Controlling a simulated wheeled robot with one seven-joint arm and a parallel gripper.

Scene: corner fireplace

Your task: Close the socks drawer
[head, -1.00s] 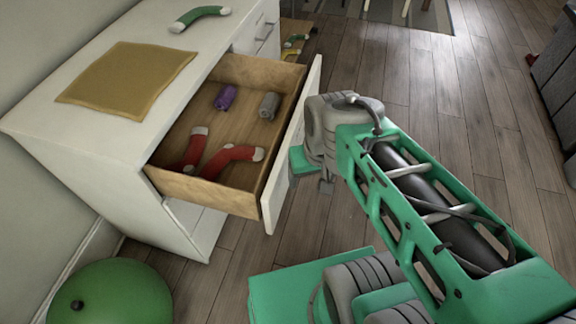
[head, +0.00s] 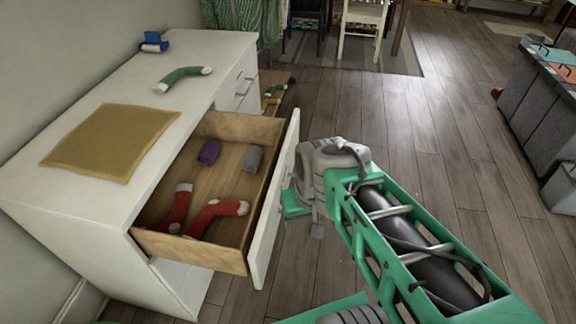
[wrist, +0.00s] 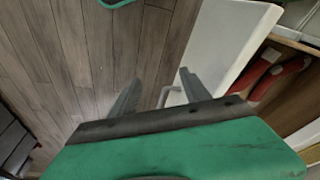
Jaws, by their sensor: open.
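The socks drawer (head: 190,247) is pulled well out of the white dresser (head: 75,225). Two red socks with white ends (head: 218,213), a purple roll (head: 209,152) and a grey roll (head: 253,159) lie inside. The white drawer front (head: 273,215) also shows in the wrist view (wrist: 232,45), with red socks behind it. My gripper (wrist: 160,92) is open, its two grey fingers pointing toward the outer side of the front. A pale handle (wrist: 172,97) shows between the fingers. In the head view my gripper is just right of the drawer front; I cannot tell whether they touch.
A mustard cloth (head: 108,142), a green sock (head: 183,78) and a blue item (head: 154,42) lie on the dresser top. A lower open drawer (head: 276,90) sticks out behind. Wooden floor (head: 420,140) is clear to the right; grey bins (head: 550,110) stand farther right.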

